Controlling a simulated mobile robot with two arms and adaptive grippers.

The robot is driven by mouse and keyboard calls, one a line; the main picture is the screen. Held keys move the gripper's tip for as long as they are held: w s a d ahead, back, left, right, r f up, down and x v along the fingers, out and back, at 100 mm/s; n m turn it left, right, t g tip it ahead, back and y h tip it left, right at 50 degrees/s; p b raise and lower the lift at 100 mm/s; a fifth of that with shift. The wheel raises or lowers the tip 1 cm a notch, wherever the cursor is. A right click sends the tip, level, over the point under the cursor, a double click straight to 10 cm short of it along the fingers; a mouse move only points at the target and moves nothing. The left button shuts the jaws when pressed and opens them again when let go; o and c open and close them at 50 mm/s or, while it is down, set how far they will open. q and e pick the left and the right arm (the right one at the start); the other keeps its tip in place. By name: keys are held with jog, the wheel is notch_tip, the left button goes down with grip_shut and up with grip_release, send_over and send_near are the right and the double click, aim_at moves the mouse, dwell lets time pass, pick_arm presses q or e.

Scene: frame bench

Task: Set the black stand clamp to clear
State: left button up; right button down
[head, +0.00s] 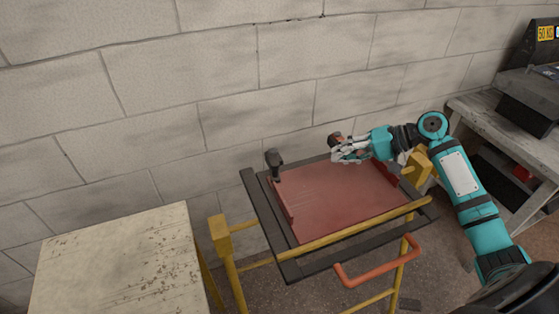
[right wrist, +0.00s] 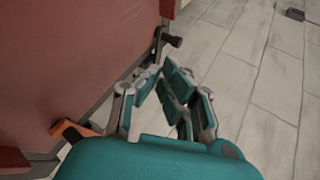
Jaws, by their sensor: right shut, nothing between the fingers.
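A black upright clamp (head: 274,160), which looks like the stand clamp, stands at the back left corner of a dark frame. In the right wrist view a black knob (right wrist: 172,40), likely the same clamp, shows beyond the fingertips at the far end of the frame edge. My right gripper (head: 345,152) is shut and empty, over the back edge of the frame, well to the right of the black clamp and apart from it. Its fingers also show in the right wrist view (right wrist: 168,85). My left gripper is not in view.
A red-brown panel (head: 335,203) lies in the dark frame (head: 285,270) on a yellow stand (head: 228,262). A dark and orange part (head: 335,139) is close to my right fingertips. An orange handle (head: 375,277) sticks out in front. A worn table (head: 120,260) stands left; a block wall is behind.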

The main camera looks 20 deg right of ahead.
jog(key=p+x, duration=0.2)
jog(key=x, duration=0.8)
jog(key=shift+w+r, duration=0.15)
jog(key=shift+w+a+p, duration=0.6)
jog(key=shift+w+a, duration=0.05)
jog(key=shift+a, duration=0.3)
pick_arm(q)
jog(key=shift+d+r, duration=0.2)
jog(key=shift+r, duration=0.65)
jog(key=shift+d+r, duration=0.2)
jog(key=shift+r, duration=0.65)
pick_arm(e)
jog(key=shift+w+a, duration=0.35)
jog(key=shift+a, duration=0.15)
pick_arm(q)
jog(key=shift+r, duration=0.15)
pick_arm(e)
jog(key=shift+a, duration=0.1)
